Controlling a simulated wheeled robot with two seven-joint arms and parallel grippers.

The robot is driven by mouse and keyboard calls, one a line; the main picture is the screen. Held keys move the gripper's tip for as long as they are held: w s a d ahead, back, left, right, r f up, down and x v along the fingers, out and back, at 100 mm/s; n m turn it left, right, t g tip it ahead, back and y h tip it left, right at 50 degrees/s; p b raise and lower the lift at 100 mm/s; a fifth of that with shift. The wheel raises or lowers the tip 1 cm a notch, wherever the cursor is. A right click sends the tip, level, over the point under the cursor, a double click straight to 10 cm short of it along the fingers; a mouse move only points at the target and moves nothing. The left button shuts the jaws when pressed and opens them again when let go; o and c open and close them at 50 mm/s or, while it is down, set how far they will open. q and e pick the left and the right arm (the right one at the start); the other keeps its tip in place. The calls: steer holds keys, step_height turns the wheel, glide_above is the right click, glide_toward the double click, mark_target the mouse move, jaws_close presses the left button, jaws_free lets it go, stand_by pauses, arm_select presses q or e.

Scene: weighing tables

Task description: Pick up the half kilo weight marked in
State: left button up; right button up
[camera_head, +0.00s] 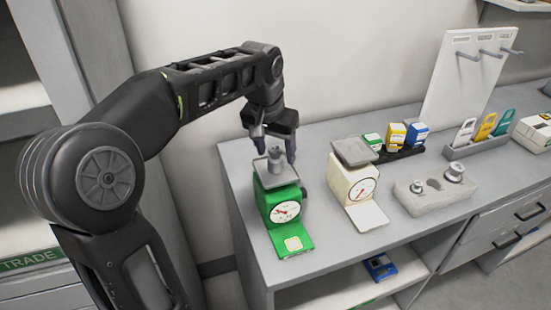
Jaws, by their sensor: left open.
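A grey metal weight (276,165) stands on the pan of the green scale (277,208). My left gripper (274,154) is open and points down above the green scale, with its fingers on either side of the weight's upper part. I cannot tell whether they touch it. Any markings on the weights are too small to read. My right gripper is not in view.
A cream scale (354,190) with an empty pan stands right of the green one. Behind it, a dark tray (398,155) holds green, yellow and blue boxes. A grey rack (480,147) holds coloured tags near a white hook board (462,85). A blue item (381,267) lies on the shelf below.

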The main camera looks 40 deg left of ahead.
arm_select(q)
steer(key=shift+c, duration=0.3)
jaws_close()
stand_by(0.7)
